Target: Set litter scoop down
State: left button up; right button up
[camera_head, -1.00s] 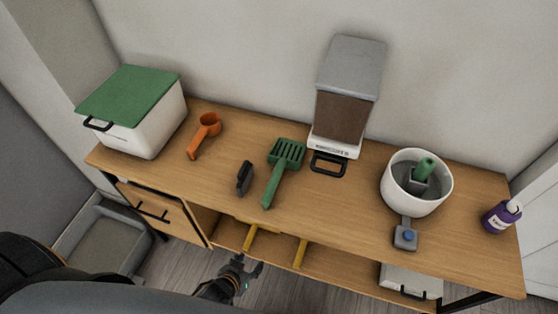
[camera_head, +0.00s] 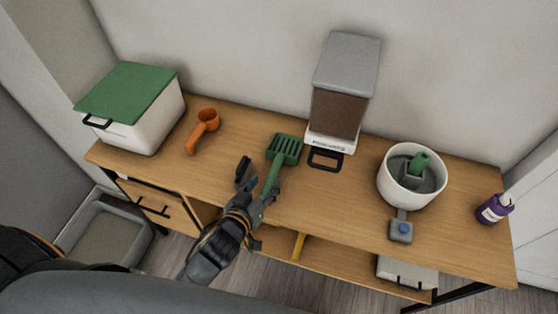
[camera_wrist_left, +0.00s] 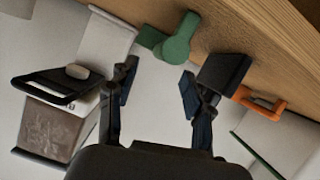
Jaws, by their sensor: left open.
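The green litter scoop (camera_head: 284,150) lies on the wooden table, its slotted head toward the wall and its handle toward the front edge. My left gripper (camera_head: 257,190) is open at the handle end, its fingers spread to either side of it in the head view. In the left wrist view the green handle (camera_wrist_left: 177,47) shows just beyond the gap between the open fingertips (camera_wrist_left: 158,85). I cannot tell whether a finger touches it. The gripper hides the handle's lower end in the head view. My right gripper is not in view.
A small black object (camera_wrist_left: 222,73) is close beside one finger. An orange scoop (camera_head: 205,126), a white bin with green lid (camera_head: 128,93), a dispenser (camera_head: 341,95), a white pot (camera_head: 393,188) and a purple bottle (camera_head: 492,209) stand around. Table between pot and bottle is clear.

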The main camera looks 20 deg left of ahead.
aim_at(271, 175)
pick_arm(q)
jog(key=x, duration=0.7)
jog(key=shift+a+f+p, duration=0.1)
jog(key=shift+f+p, duration=0.1)
jog(key=shift+p, duration=0.1)
grip_shut()
